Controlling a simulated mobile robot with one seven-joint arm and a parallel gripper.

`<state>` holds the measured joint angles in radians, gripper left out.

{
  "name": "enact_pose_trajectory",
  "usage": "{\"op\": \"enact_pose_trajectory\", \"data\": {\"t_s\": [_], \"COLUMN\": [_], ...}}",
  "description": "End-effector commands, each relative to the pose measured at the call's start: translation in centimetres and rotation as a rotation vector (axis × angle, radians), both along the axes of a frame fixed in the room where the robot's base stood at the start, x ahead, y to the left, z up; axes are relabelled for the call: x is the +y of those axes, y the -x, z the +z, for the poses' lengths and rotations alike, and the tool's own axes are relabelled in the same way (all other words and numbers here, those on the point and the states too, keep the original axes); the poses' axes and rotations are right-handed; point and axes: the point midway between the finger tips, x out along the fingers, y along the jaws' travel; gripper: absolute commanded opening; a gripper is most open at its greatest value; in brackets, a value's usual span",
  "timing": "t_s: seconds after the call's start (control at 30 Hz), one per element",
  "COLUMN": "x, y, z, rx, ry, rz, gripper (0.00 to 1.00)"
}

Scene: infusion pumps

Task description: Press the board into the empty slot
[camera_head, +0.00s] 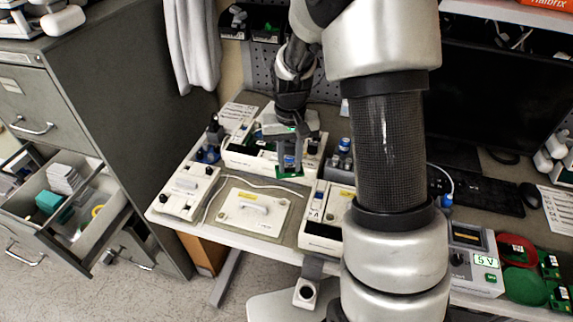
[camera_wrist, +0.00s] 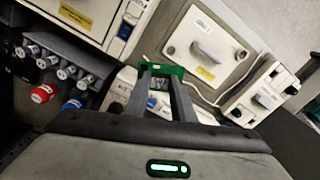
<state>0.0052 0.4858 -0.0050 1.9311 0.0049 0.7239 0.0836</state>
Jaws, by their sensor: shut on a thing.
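My gripper (camera_head: 291,166) points down above the worktable, just beyond the white plate with a handle. It is shut on a small green circuit board (camera_head: 289,176). In the wrist view the board (camera_wrist: 161,71) sits between the two finger ends of my gripper (camera_wrist: 160,84), and its green edge shows past them. The board appears held above the table, close to the white pump housing (camera_head: 240,160) at the back. My gripper hides part of that housing. I cannot make out the empty slot in either view.
A white plate with a handle (camera_head: 252,209) lies on the table (camera_head: 292,240). A white unit (camera_head: 187,192) stands at its left and another (camera_head: 320,224) at its right. Several knobbed parts (camera_wrist: 62,78) stand close by in the wrist view. A keyboard (camera_head: 478,190) lies at right.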

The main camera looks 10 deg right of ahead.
Motion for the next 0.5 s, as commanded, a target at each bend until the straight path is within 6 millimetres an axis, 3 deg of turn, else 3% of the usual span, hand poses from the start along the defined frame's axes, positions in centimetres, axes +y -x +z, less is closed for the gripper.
{"op": "enact_pose_trajectory", "data": {"t_s": [0.2, 0.33, 0.5], "x": [-1.2, -1.7, -2.2], "y": [-7.5, -10.8, -13.4], "z": [-0.2, -0.4, -0.5], "rx": [0.0, 0.0, 0.0], "ry": [0.0, 0.001, 0.0], "rz": [-0.204, -0.309, -0.397], "gripper": [0.0, 0.0, 0.0]}}
